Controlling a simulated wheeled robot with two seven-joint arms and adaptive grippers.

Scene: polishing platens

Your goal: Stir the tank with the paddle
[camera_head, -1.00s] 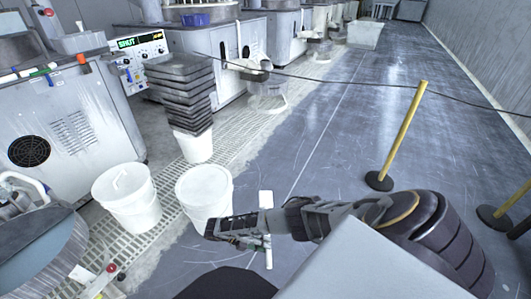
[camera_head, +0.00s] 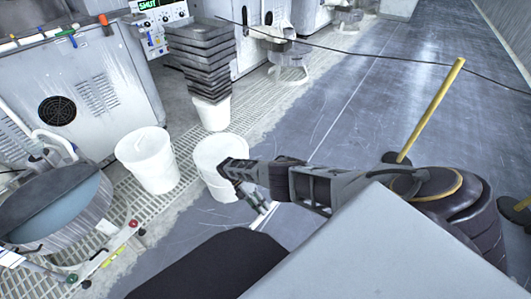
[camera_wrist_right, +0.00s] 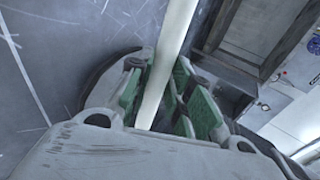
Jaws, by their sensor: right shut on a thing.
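The tank (camera_head: 97,213) is a round metal vessel at the lower left of the head view. Pale blue-grey liquid (camera_head: 62,212) shows inside it, and a dark cover lies over its far part. My right gripper (camera_head: 240,178) is well to the right of the tank, in front of a white bucket. It is shut on the paddle (camera_head: 263,217), a white shaft seen tilted below the fingers. In the right wrist view the pale shaft (camera_wrist_right: 172,55) runs between the green-padded fingers (camera_wrist_right: 160,96). The paddle's far end is not clear. My left gripper is out of view.
White buckets (camera_head: 148,165) (camera_head: 212,186) stand between the tank and my right gripper. Behind them is a stack of dark trays (camera_head: 203,62) on another bucket. A grey machine (camera_head: 105,100) stands behind the tank. A yellow post (camera_head: 430,112) stands at the right. Open floor lies beyond.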

